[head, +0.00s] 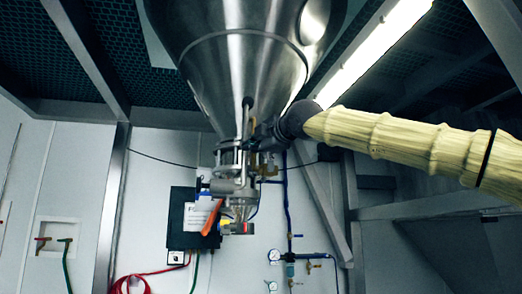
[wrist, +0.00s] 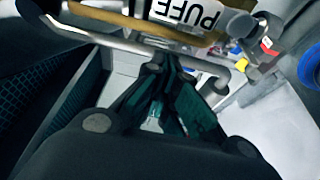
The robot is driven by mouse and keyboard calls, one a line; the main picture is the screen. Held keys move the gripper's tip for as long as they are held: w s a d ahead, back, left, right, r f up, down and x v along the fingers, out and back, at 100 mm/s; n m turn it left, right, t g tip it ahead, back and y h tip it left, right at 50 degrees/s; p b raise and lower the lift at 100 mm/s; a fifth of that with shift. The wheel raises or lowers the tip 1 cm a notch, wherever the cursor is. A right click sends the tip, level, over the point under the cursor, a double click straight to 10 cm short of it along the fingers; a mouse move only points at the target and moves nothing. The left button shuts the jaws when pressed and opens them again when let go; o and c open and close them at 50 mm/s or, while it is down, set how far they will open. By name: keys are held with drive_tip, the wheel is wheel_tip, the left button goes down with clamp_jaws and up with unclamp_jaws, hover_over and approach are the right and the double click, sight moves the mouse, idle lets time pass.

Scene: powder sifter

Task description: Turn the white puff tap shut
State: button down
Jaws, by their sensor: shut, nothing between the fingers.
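A white plate lettered PUFF (wrist: 188,14) is at the top of the wrist view, partly cut off by the frame edge. It sits on a brass-coloured piece beside a grey metal bar (wrist: 120,40). My gripper (wrist: 168,62) is shut and empty, with its dark fingertips close to this bar; I cannot tell whether they touch it. In the head view my gripper (head: 256,132) is small and dark beside the fittings below the steel cone. The tap's handle cannot be made out clearly, so its position cannot be told.
The large steel cone (head: 240,70) hangs above the gripper. A valve with an orange handle (head: 211,217) is below it. A dark box with a paper (head: 185,215), hoses and gauges are on the back wall. A blue round part (wrist: 309,68) is at the right.

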drive_tip(key=b+v, duration=0.3)
drive_tip(key=v, duration=0.6)
drive_tip(key=shift+s+b, duration=0.4)
drive_tip(key=shift+s, duration=0.15)
drive_tip(key=shift+w+a, duration=0.1)
drive_tip(key=shift+a, duration=0.05)
